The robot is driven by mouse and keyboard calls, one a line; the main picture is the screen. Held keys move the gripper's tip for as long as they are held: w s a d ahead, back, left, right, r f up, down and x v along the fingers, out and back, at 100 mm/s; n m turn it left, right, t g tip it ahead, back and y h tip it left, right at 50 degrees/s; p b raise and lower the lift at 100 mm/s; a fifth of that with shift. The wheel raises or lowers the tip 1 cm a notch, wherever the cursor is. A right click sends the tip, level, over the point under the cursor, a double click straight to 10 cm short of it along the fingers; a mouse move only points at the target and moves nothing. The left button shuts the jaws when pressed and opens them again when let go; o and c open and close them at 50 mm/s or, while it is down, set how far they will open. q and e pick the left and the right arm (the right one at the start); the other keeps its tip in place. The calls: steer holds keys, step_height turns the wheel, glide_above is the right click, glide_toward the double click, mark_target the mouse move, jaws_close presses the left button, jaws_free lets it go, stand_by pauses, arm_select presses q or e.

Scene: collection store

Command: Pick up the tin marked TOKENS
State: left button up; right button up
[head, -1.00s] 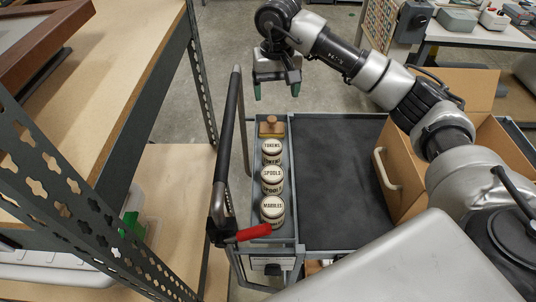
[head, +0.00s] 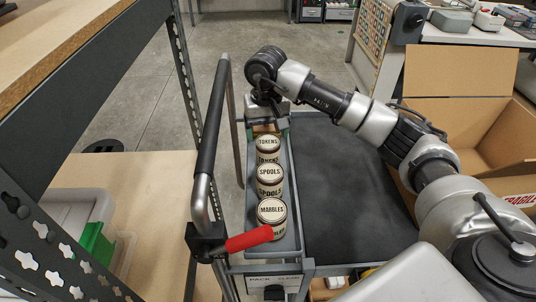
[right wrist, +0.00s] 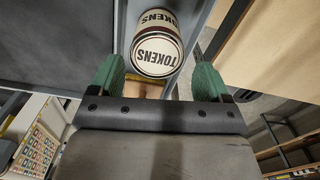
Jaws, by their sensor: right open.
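The TOKENS tin (head: 268,146) is a cream tin with a dark band and lettering. It stands at the far end of a row of tins in the cart's narrow grey tray (head: 285,160). My right gripper (head: 267,122) is just beyond it at the tray's far end. In the right wrist view the same tin (right wrist: 157,50) shows ahead of the green fingertips (right wrist: 158,75). The fingers are spread apart with nothing held between them. I cannot tell whether they touch the tin. My left gripper is not in view.
The SPOOLS tin (head: 270,180) and MARBLES tin (head: 272,216) stand nearer in the same tray. The dark cart top (head: 345,190) is clear. An open cardboard box (head: 455,110) stands at the right.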

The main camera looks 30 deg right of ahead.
mark_target(268, 151)
steer(key=f+p, duration=0.1)
steer(key=f, duration=0.6)
steer(key=shift+d+f, duration=0.15)
steer(key=shift+d, duration=0.05)
steer(key=c, duration=0.9)
steer(key=shift+w, duration=0.1)
